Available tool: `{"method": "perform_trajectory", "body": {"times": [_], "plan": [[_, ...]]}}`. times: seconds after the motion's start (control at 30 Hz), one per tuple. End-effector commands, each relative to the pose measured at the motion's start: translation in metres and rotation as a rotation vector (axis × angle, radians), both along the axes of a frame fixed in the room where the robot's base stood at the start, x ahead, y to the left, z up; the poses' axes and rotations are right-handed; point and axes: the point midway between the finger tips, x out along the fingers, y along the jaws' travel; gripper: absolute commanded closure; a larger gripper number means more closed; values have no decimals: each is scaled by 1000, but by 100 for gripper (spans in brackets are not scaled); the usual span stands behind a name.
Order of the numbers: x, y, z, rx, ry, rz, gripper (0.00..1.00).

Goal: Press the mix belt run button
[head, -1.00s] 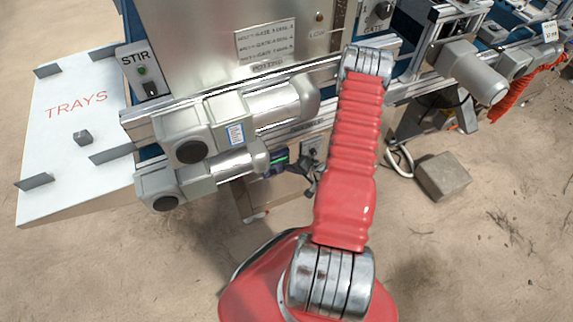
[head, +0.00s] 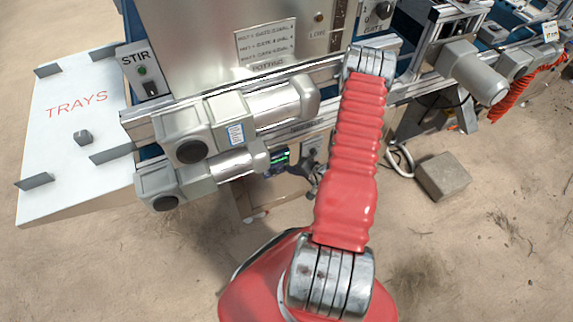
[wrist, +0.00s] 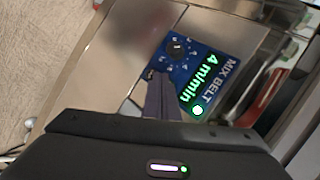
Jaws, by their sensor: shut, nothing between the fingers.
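The blue mix belt panel (wrist: 207,62) is in the wrist view, marked MIX BELT and reading "4 m/min" in green. It has a black knob (wrist: 178,47) and a round button (wrist: 197,110), lit white-green, at its lower corner. My gripper (wrist: 157,76) is shut and empty, its dark fingers in front of the panel's left edge, left of the button. I cannot tell whether the fingertips touch the panel. In the head view the panel (head: 279,160) shows small below the grey motors, with my gripper (head: 312,190) just right of it, partly behind my red arm.
Two grey motors (head: 190,150) overhang the panel on the left. A STIR switch box (head: 143,72) and the TRAYS table (head: 75,125) stand further left. A grey block (head: 443,176) lies on the sandy ground at right. A bright metal plate (wrist: 120,50) surrounds the panel.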

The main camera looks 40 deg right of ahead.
Motion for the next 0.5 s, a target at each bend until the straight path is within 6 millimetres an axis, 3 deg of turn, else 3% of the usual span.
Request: {"method": "perform_trajectory", "body": {"times": [0.5], "plan": [[-27, 8, 0, 2, 0, -2, 100]]}}
